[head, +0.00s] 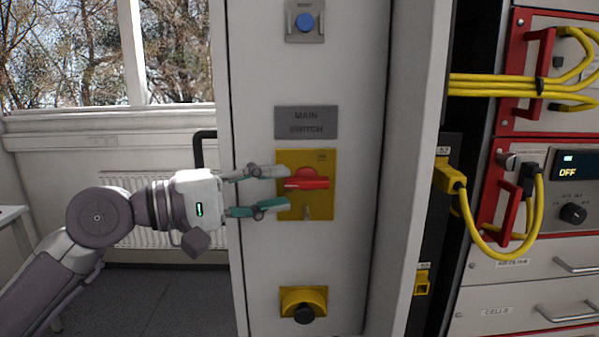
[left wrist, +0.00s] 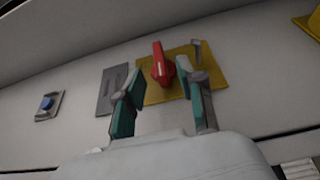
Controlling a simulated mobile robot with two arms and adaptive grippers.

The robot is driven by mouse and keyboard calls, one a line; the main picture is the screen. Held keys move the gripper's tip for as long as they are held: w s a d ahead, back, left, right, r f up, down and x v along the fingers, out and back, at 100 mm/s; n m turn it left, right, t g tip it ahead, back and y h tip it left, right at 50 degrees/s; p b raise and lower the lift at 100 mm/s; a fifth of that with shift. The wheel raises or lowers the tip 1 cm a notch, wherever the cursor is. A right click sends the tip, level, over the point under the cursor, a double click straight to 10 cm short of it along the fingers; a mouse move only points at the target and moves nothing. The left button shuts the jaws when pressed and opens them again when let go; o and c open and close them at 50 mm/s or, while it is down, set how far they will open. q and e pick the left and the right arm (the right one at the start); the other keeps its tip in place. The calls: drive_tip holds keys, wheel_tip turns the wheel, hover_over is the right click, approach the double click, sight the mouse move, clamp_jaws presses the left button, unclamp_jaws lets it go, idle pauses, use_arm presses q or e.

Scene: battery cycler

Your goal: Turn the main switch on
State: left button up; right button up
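The main switch is a red handle (head: 308,181) on a yellow plate (head: 318,207), under a grey label reading MAIN SWITCH (head: 306,122). The handle lies about horizontal in the head view. My left gripper (head: 274,189) is open, its fingers at the plate's left side, one above and one below the handle's level. In the left wrist view the red handle (left wrist: 161,66) stands just beyond and between the open fingertips (left wrist: 165,85), in front of the yellow plate (left wrist: 190,55). I cannot tell whether a finger touches it. My right gripper is not in view.
A blue button (head: 305,22) is above and a black knob on a yellow base (head: 303,303) below. On the right, yellow cables (head: 505,86) and red rack handles (head: 518,75) stick out. A display (head: 575,166) reads OFF. A black handle (head: 203,148) is at the cabinet's left edge.

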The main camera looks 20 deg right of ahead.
sight(290, 186)
use_arm(q)
drive_tip(key=shift+w+d+p, duration=0.15)
drive_tip(key=shift+d+p, duration=0.1)
drive_tip(key=shift+d, duration=0.85)
drive_tip(key=shift+w+d+p, duration=0.15)
drive_tip(key=shift+d+p, duration=0.1)
drive_tip(key=shift+d, duration=0.85)
clamp_jaws()
